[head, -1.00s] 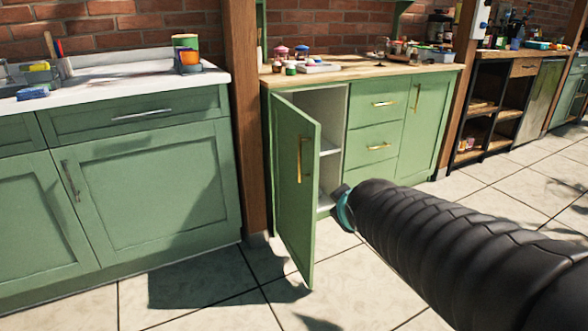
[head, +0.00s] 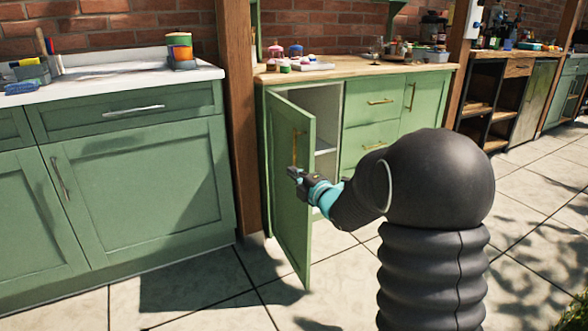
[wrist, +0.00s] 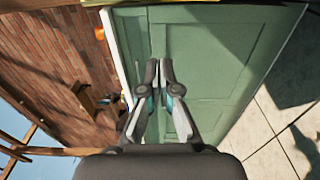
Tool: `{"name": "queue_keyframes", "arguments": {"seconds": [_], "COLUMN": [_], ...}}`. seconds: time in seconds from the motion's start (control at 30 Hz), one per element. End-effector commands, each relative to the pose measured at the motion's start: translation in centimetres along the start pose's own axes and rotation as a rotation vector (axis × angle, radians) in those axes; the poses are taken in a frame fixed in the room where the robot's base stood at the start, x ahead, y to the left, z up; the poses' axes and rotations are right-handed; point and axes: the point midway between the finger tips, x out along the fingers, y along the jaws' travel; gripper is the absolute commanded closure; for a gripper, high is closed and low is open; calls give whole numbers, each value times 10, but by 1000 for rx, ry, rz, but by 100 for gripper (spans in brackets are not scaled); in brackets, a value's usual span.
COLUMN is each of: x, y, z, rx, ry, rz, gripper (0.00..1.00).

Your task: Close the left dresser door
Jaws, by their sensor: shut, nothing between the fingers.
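The left dresser door (head: 288,225) is green with a brass vertical handle (head: 295,148). It stands ajar, swung outward from the wood-topped dresser (head: 370,118), and a pale interior with a shelf shows behind it. My gripper (head: 292,174) is shut and empty. In the head view it overlaps the door face just below the handle; I cannot tell whether it touches. In the wrist view my gripper (wrist: 160,65) points toward green panels under a white top edge, with its fingertips together.
A white-topped green cabinet (head: 140,190) stands left, beyond a wooden post (head: 236,110). Cups and jars stand on the dresser top. Open shelving (head: 490,100) is farther right. The tiled floor (head: 340,290) before the door is clear.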

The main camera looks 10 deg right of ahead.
Motion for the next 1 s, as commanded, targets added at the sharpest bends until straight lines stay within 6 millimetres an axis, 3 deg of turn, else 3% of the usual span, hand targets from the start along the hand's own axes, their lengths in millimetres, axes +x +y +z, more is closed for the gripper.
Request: {"name": "queue_keyframes", "arguments": {"seconds": [0.5,0.73,1.0], "x": [92,81,77], "y": [1,2,1], "z": [-1,29,38], "rx": [2,3,2], "ry": [0,-4,-1], "rz": [-1,-1,-1], "gripper": [100,100,100]}}
